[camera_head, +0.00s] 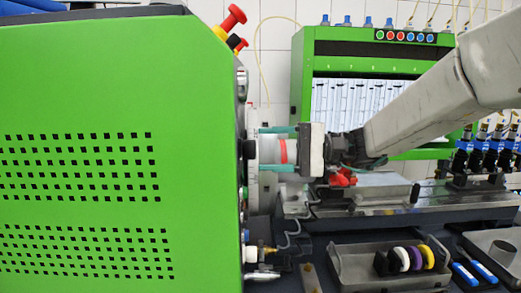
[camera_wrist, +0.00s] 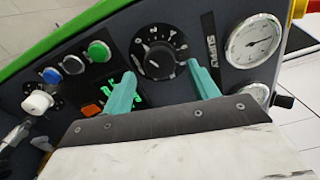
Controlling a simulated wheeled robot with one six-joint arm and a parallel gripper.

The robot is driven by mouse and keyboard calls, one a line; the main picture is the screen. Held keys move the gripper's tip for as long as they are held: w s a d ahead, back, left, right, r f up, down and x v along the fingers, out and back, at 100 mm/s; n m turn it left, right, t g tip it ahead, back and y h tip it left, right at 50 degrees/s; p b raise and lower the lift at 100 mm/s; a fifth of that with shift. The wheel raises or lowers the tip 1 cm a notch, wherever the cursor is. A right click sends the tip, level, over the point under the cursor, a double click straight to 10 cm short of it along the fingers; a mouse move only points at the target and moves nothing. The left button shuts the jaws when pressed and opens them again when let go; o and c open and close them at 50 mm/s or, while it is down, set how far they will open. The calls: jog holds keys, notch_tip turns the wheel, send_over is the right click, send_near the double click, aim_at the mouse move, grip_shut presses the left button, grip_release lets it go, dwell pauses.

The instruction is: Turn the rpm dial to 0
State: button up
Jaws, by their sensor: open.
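A round black dial (camera_wrist: 158,60) with white scale marks sits on the dark control panel in the wrist view. Its exact setting is too small to read. My gripper (camera_wrist: 162,69) is open, with its two teal fingers on the left and right of the dial's lower part. Whether the fingers touch the dial cannot be told. In the head view my gripper (camera_head: 263,149) reaches left to the panel side of the green cabinet (camera_head: 90,100). The panel face is seen edge-on there.
Green (camera_wrist: 98,50), blue (camera_wrist: 52,75) and white (camera_wrist: 38,102) controls and an orange switch (camera_wrist: 92,110) lie left of the dial. A pressure gauge (camera_wrist: 252,41) is at right. A grey tray (camera_head: 350,275) with coloured rings stands below my arm. A green test cabinet (camera_head: 300,80) stands behind.

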jog(key=d, duration=0.5)
jog(key=shift+s, duration=0.1)
jog(key=s+d+f+g+h, duration=0.35)
jog(key=s+f+h, duration=0.55)
jog(key=s+f, duration=0.35)
jog(key=s+d+f+n+t+h, duration=0.1)
jog(key=s+d+t+h, duration=0.3)
jog(key=s+d+h, duration=0.5)
jog(key=s+d+n, duration=0.1)
jog(key=s+d, duration=0.1)
jog(key=s, duration=0.3)
jog(key=shift+s+d+f, duration=0.25)
jog(key=shift+s+f, duration=0.1)
jog(key=shift+f, duration=0.05)
